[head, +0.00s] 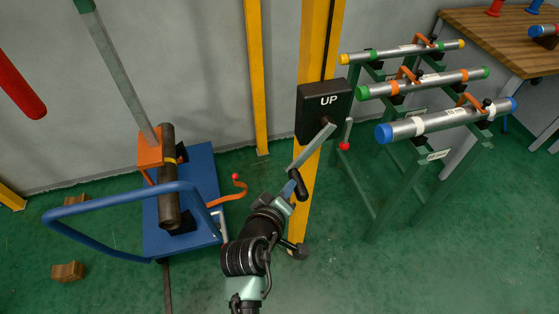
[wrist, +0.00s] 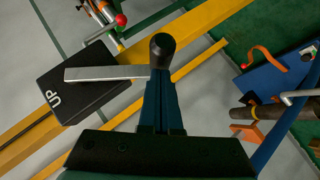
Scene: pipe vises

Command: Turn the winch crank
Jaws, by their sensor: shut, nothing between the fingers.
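The winch is a black box (head: 322,108) marked "UP" on a yellow post; its box also shows in the wrist view (wrist: 85,85). A flat grey crank arm (head: 314,146) slopes down and left from the box to a black handle (head: 298,184). The arm (wrist: 105,73) and the round handle end (wrist: 162,48) show in the wrist view. My gripper (head: 288,190) is at the handle, its fingers (wrist: 162,85) together with nothing held. The handle end lies just past the fingertips; I cannot tell whether they touch.
A short lever with a red ball (head: 344,146) hangs right of the crank. A green rack (head: 385,185) with several pipes stands to the right. A blue cart (head: 203,180) carrying a brown pipe (head: 168,175) is at left. Green floor is clear at lower right.

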